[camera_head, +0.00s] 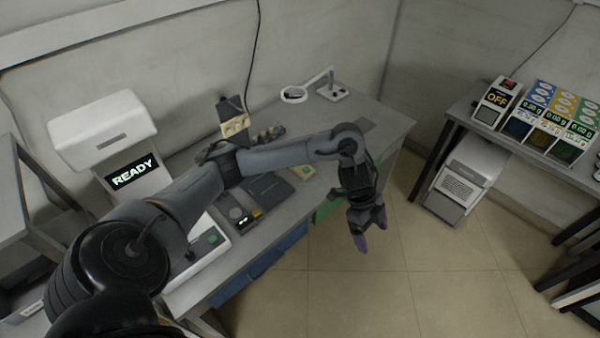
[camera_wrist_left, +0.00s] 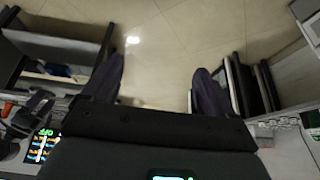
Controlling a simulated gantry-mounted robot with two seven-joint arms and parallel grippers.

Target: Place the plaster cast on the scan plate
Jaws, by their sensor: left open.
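My left gripper (camera_head: 371,232) hangs over the floor beyond the front edge of the workbench, pointing down, open and empty. In the left wrist view its two dark fingers (camera_wrist_left: 158,82) are spread apart with only floor between them. A white scanner-like machine (camera_head: 92,128) with a screen reading READY stands on the left part of the bench. My left arm covers much of its middle, and I cannot make out the scan plate. I cannot identify the plaster cast in either view. My right gripper is not in view.
The grey workbench (camera_head: 385,119) holds a beige block (camera_head: 234,126), a dark flat box (camera_head: 268,190) and a magnifier-like stand (camera_head: 332,91). A second table at right carries a device reading OFF (camera_head: 496,98) and several coloured display units.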

